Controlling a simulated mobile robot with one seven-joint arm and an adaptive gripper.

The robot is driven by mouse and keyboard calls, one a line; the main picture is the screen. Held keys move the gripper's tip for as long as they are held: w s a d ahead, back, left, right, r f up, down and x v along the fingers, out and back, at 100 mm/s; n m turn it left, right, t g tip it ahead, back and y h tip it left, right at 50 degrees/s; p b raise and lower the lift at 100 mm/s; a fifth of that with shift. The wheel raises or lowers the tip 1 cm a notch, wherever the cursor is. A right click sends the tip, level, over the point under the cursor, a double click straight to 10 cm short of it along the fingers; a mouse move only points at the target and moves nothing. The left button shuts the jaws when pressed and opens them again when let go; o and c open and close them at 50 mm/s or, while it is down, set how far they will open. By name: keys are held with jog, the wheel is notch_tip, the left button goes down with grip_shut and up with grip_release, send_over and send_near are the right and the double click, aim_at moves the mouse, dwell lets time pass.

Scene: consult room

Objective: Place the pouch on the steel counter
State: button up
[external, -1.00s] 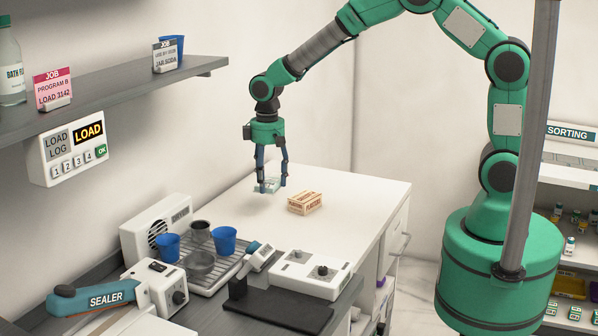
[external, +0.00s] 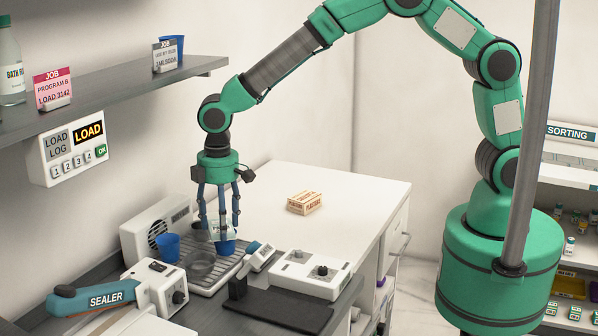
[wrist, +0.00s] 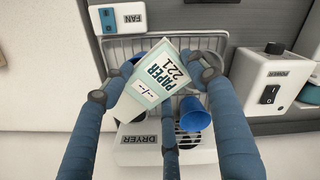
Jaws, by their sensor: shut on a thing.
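My gripper (external: 219,228) is shut on a pale pouch (wrist: 158,78), whose label reads PAPER 221 in the wrist view. The steel counter (external: 103,271) is the dark grey surface under the rack and devices at the front left.
A blue cup (external: 167,247) and a clear dish (external: 200,264) stand on the rack (external: 212,286). The sealer (external: 105,298), a knobbed box (external: 308,275) and a black mat (external: 278,311) crowd the counter. A carton (external: 304,202) sits on the white top, otherwise mostly clear.

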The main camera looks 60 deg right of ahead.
jog(key=s+a+f+n, duration=0.1)
jog(key=s+a+n, duration=0.4)
jog(key=s+a, duration=1)
jog(key=s+a+f+n+p, duration=0.1)
jog(key=s+a+n, duration=0.4)
jog(key=s+a, duration=0.9)
jog(key=a, duration=0.8)
jog(key=shift+s+f, duration=0.3)
jog(key=shift+s, duration=0.1)
jog(key=shift+f, duration=0.2)
jog(key=shift+f+b, duration=1.45)
jog(key=shift+f, duration=1.75)
jog(key=shift+f, duration=0.6)
jog(key=o, duration=1.1)
jog(key=shift+o, duration=0.2)
jog(key=shift+r, duration=0.1)
